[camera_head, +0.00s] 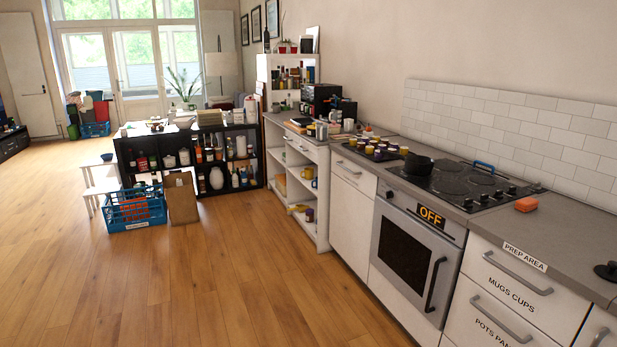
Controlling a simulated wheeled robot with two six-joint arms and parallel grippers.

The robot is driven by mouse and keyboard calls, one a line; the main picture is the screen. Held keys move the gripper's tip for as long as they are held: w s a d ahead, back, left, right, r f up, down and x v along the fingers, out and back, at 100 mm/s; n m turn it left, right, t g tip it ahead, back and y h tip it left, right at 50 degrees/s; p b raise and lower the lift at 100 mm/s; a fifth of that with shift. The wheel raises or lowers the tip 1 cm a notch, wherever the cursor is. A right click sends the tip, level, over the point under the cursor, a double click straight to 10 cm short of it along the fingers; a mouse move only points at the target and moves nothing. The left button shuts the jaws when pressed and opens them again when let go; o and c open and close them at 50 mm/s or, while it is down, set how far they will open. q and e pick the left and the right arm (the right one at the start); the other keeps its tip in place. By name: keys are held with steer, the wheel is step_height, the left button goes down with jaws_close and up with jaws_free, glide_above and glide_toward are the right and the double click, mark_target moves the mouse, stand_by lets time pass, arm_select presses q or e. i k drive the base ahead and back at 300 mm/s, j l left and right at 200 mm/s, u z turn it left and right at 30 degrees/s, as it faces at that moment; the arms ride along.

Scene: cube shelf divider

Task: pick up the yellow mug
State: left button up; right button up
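A small yellow object that looks like a mug (308,172) stands in the open white shelf unit (323,200) below the counter, in the middle of the view. It is far off and too small to make out its handle. Lower in the same unit is a purple and yellow item (309,214), also too small to name. Several small dark and yellow cups (380,152) stand close together on the counter left of the stove. Neither of my grippers is in view.
A stove with a black pan (418,164) and an oven marked OFF (430,216) stand along the right wall. A blue crate (135,209) and a cardboard piece (181,198) stand before the black shelf (228,184). The wooden floor (220,280) is clear.

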mark_target(308, 172)
steer(key=i+j+u, duration=0.3)
steer(key=i, duration=0.55)
steer(key=i+u, duration=0.35)
steer(key=i, duration=1.3)
steer(key=i+j+z, duration=0.1)
steer(key=i, duration=0.8)
steer(key=i+j+z, duration=0.1)
steer(key=i+z, duration=0.3)
steer(key=i+j+z, duration=0.2)
steer(key=i+z, duration=0.25)
steer(key=i+j+z, duration=0.25)
steer(key=z, duration=0.15)
steer(key=i+j+z, duration=0.25)
steer(key=j+z, duration=0.2)
